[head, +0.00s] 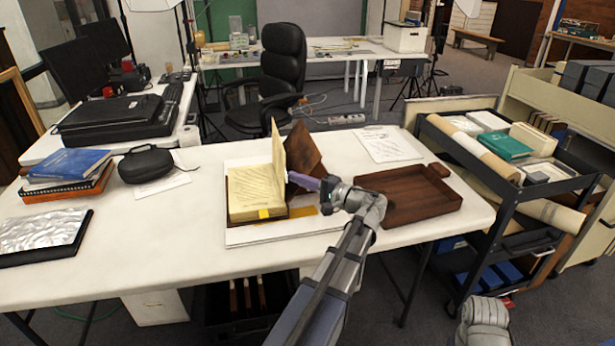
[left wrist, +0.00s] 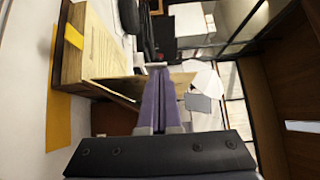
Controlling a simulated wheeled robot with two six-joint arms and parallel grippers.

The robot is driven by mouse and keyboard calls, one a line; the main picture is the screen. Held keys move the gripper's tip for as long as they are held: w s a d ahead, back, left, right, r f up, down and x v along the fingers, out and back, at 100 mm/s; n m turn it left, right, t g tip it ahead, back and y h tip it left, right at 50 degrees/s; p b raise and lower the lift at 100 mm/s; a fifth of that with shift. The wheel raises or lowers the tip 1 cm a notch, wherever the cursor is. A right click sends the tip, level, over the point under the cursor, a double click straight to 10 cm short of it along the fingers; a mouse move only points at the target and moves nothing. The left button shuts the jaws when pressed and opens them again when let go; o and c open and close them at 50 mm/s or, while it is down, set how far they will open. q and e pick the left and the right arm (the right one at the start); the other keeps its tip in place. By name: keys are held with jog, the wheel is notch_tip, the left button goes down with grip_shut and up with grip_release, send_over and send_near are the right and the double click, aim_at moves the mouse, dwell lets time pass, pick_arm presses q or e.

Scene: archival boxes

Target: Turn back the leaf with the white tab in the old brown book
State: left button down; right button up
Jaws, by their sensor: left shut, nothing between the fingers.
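The old brown book (head: 257,192) lies open on a white board, with a thick block of cream written pages on its left. A yellow tab (head: 264,213) shows at the block's near edge, and also in the left wrist view (left wrist: 73,37). One leaf (head: 278,158) stands nearly upright at the block's right side. The brown cover (head: 306,147) stands tilted behind it. I cannot make out a white tab. My left gripper (head: 292,178) is shut and empty, its purple fingers just right of the standing leaf; they also show in the left wrist view (left wrist: 156,72). My right gripper is out of view.
An empty brown wooden tray (head: 410,194) sits right of my left wrist. A written sheet (head: 388,145) lies behind it. A black case (head: 146,163) and blue books (head: 67,167) are at the left. A loaded cart (head: 510,190) stands at the right.

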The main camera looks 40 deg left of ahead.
pick_arm(q)
jog(key=s+a+f+n+t+h+p, duration=0.3)
jog(key=s+a+n+h+p, duration=0.3)
jog(key=s+a+h+p, duration=0.1)
jog(key=shift+s+a+f+p, duration=0.4)
jog(key=shift+s+p, duration=0.4)
jog(key=shift+s, duration=0.2)
dwell(0.6)
jog(key=shift+r+p, duration=0.8)
jog(key=shift+r, duration=0.1)
